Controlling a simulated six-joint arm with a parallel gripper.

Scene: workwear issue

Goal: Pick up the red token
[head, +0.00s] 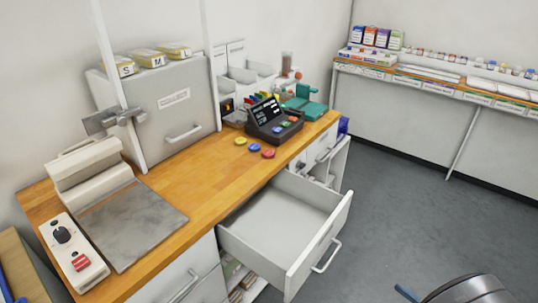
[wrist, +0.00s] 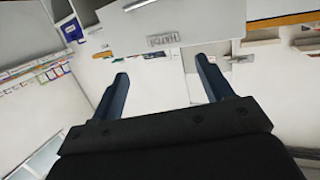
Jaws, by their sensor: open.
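The red token (head: 268,154) lies on the wooden counter (head: 190,190), near its front edge and in front of the dark terminal. A blue token (head: 254,148) and a yellow token (head: 240,141) lie in a row to its left. My gripper (wrist: 160,67) is open, with two dark blue fingers wide apart and nothing between them. The wrist view faces pale walls and cabinets at a steep tilt and shows no token. In the head view, a blue finger and a dark rounded part of my arm show at the bottom right, well away from the token.
An open, empty drawer (head: 338,228) juts out below the counter, just under the tokens. The dark terminal (head: 272,122) stands behind them. A press with a grey plate (head: 132,222) takes up the counter's left. The grey floor (head: 410,205) to the right is clear.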

